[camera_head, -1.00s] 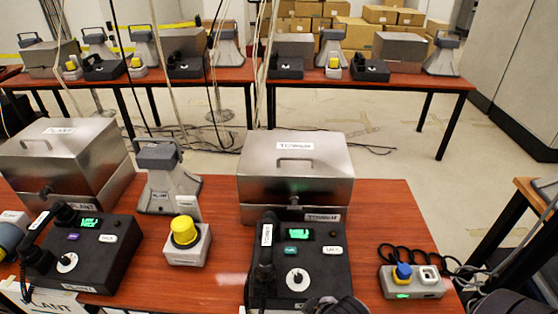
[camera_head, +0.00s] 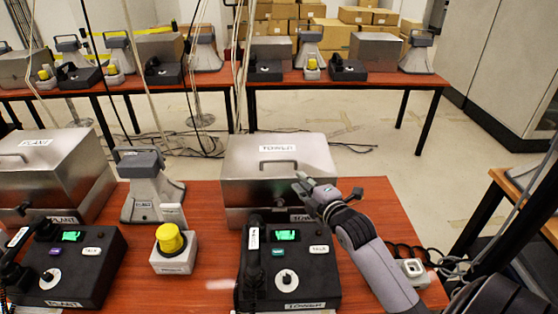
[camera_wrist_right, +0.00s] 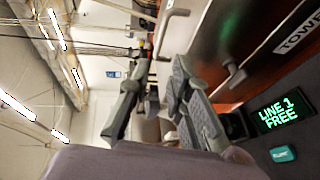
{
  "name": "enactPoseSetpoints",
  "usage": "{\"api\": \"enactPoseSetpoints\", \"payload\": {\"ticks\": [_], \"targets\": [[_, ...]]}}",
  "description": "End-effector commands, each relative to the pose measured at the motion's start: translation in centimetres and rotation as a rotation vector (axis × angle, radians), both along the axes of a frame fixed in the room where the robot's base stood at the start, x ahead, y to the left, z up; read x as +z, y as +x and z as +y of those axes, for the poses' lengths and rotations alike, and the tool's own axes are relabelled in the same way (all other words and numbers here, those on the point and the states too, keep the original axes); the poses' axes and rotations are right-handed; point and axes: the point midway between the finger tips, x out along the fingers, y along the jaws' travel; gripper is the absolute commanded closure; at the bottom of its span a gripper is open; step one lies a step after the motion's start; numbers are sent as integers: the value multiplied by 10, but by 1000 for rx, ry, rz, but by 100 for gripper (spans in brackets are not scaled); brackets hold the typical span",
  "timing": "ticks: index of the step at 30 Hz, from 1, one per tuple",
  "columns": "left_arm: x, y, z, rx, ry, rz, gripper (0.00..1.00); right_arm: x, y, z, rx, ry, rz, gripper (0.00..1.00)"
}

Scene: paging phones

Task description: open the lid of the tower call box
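The tower call box (camera_head: 245,193) is a brushed metal box with a white TOWER label and a grey handle (camera_head: 278,163) on its sloped lid (camera_head: 310,158). The lid is shut. My right gripper (camera_head: 303,187) is in front of the box's front face, right of its middle, and hides part of that face. In the right wrist view its two fingers (camera_wrist_right: 160,64) are apart with nothing held between them. That view also shows the box's metal front (camera_wrist_right: 205,45) and a grey knob (camera_wrist_right: 232,76), right of the fingers. My left gripper is not in view.
The tower phone (camera_head: 290,268) with a lit green screen stands in front of the box. A yellow-button unit (camera_head: 170,245) stands left of it and a white-topped unit (camera_head: 412,268) right, partly behind my arm. The plant call box (camera_head: 60,175) and grey horn speaker (camera_head: 150,190) stand left.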

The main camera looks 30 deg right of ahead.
Motion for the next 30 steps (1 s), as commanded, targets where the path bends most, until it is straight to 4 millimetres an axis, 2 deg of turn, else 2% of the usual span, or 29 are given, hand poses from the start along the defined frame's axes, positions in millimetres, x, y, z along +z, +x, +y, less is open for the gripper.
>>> {"api": "enactPoseSetpoints", "payload": {"ticks": [6,18,24,30], "targets": [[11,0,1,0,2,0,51,-4,41,-5,-1,5,-1,81],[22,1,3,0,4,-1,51,-19,108,-16,-1,5,2,81],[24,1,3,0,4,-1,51,-24,134,-19,0,4,1,81],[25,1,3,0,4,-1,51,-27,149,-22,1,3,1,81]]}}
